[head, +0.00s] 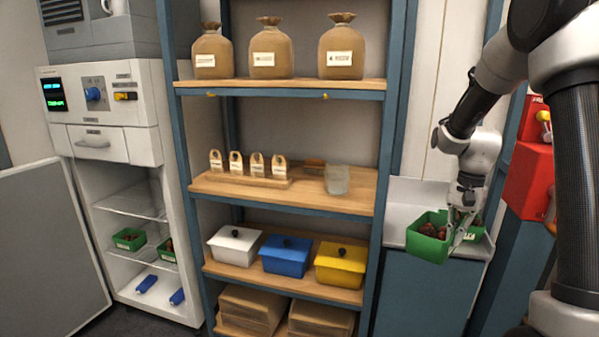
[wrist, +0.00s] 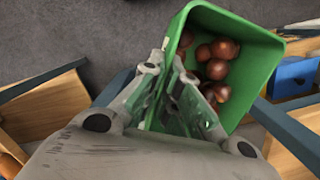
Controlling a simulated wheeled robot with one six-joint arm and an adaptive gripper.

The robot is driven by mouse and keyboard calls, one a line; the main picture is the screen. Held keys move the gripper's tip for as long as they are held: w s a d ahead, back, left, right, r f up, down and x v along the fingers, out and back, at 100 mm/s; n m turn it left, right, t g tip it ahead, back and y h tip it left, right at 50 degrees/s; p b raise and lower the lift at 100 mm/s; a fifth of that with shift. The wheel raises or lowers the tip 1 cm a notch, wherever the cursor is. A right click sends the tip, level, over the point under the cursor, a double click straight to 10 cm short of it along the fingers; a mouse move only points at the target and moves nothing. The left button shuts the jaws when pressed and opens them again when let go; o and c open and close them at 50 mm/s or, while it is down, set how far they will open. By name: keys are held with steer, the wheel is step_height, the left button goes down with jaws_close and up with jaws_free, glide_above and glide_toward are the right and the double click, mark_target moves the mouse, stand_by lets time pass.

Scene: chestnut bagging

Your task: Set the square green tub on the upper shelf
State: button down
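A green tub (head: 427,246) holding brown chestnuts is in my gripper (head: 462,226) at the right of the head view, in front of a grey-topped counter. In the wrist view the tub (wrist: 257,72) has a squarish open top with chestnuts inside. My gripper (wrist: 180,80) has its fingers closed on the near wall of the tub. More green with a white label shows behind the fingers; I cannot tell whether it is a second tub. The white cabinet at left has an upper wire shelf (head: 130,202), bare, and a lower one with two small green tubs (head: 130,239).
A blue-framed rack has a top shelf (head: 300,84) with several tied sacks, and a middle shelf (head: 225,187) with small bags and a clear container (head: 337,180). White, blue and yellow lidded boxes stand below. A grey door (head: 45,245) stands open at left. A red box (head: 530,180) is at right.

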mark_target(427, 227)
steer(key=w+a+n, duration=0.1)
steer(key=w+n, duration=0.1)
steer(key=w+a+f+n, duration=0.1)
steer(key=w+a+n, duration=0.1)
steer(key=n, duration=0.1)
steer(key=w+a+n+h, duration=0.1)
steer(key=w+n, duration=0.1)
steer(key=shift+w+a+f+g, duration=0.25)
steer(key=shift+w+f+g, duration=0.05)
steer(key=shift+f, duration=0.1)
steer(key=w+a+f+n, duration=0.2)
steer(key=w+a+f, duration=0.1)
steer(key=a, duration=0.2)
steer(key=s+a+f, duration=0.1)
steer(key=s+f, duration=0.5)
steer(key=f, duration=0.1)
steer(key=shift+a+f, duration=0.15)
steer(key=shift+a, duration=0.15)
